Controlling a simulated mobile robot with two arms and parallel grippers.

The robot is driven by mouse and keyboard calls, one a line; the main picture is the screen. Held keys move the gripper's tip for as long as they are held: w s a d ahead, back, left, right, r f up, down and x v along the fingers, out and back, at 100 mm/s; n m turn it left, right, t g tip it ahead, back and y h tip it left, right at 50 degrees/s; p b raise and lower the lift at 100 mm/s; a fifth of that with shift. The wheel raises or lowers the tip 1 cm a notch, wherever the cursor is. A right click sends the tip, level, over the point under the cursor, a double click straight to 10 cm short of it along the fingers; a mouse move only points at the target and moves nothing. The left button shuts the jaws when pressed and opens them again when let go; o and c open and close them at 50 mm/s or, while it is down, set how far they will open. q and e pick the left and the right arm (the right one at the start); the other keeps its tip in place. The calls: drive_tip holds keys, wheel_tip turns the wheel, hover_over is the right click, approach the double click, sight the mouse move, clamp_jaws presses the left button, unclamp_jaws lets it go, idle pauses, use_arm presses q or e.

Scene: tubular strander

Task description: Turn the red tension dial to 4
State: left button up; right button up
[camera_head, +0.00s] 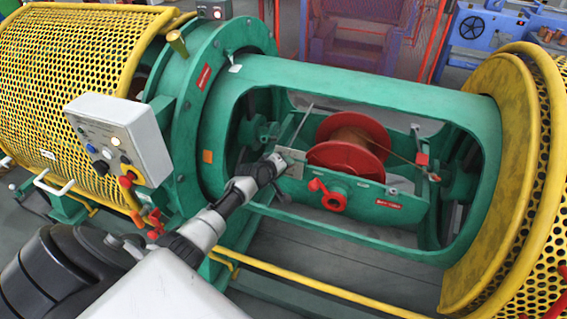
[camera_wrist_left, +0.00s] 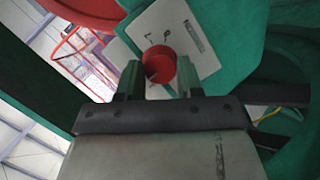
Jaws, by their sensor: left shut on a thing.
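The red tension dial (camera_wrist_left: 159,64) shows in the left wrist view, on a pale plate (camera_wrist_left: 190,35) with small dark marks that are too small to read for certain. A dark pointer line seems to show on the dial's face. My left gripper (camera_wrist_left: 160,78) has a finger on each side of the dial and is shut on it. In the head view my left gripper (camera_head: 277,162) reaches the plate (camera_head: 291,158) at the left end of the green cradle, and it hides the dial there. My right gripper is not in view.
A red spool (camera_head: 350,145) sits in the green cradle beside the plate. A red handle (camera_head: 329,195) sticks out of the cradle's front. The green frame's lower bar (camera_head: 350,238) runs below my left arm. A white control box (camera_head: 118,138) stands at the left.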

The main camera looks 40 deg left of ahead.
use_arm(q)
drive_tip(key=shift+f, duration=0.15)
idle(0.4)
drive_tip(key=o, duration=0.9)
drive_tip(key=shift+s, duration=0.1)
drive_tip(key=p+v, duration=0.2)
drive_tip(key=v, duration=0.8)
drive_tip(key=shift+s+d+r, duration=0.1)
drive_tip(key=shift+s+r, duration=0.15)
drive_tip(key=shift+s, duration=0.05)
